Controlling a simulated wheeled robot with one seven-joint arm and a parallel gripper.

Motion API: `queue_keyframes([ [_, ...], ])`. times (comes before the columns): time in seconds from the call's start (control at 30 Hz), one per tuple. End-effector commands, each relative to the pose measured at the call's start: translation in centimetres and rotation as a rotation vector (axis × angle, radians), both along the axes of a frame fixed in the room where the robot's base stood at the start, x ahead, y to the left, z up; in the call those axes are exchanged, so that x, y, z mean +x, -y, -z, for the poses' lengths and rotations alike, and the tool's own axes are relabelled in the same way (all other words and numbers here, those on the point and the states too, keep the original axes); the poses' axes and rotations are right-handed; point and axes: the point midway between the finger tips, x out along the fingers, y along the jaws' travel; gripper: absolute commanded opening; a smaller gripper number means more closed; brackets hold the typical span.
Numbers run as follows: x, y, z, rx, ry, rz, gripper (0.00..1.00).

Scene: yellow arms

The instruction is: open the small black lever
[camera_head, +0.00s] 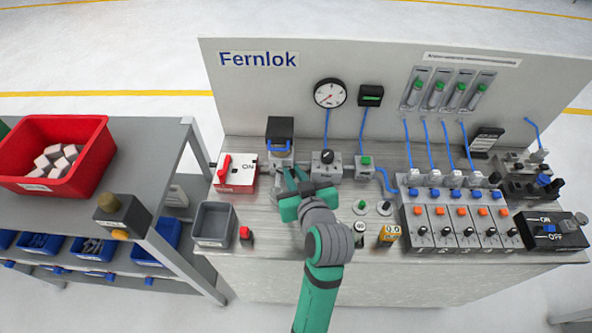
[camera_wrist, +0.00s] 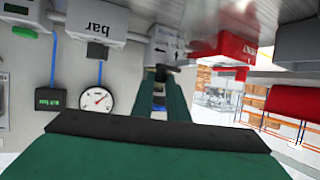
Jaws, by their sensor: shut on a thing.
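The small black lever (camera_wrist: 161,69) shows in the wrist view at my fingertips, below a white labelled unit (camera_wrist: 167,38). My gripper (camera_wrist: 163,82) is shut on it, with one green finger on each side. In the head view my gripper (camera_head: 291,180) reaches in at the front of the unit with the dark top (camera_head: 280,130), between the red-and-white ON switch box and the grey knob box. The lever is hidden behind the fingers there, and its exact angle is hard to tell.
The red-and-white switch box (camera_head: 236,173) stands close on the left. The grey knob box (camera_head: 326,164) stands close on the right, with a gauge (camera_head: 330,94) behind it. A grey bin (camera_head: 214,224) and a red button (camera_head: 246,233) are at the bench's front left.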

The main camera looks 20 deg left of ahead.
Motion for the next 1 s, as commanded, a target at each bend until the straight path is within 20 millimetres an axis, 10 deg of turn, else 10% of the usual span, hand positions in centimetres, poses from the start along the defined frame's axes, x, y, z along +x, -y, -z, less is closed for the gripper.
queue_keyframes([
  [1.0, -2.7, -3.1, -0.2, 0.001, 0.004, 0.726, 0.00],
])
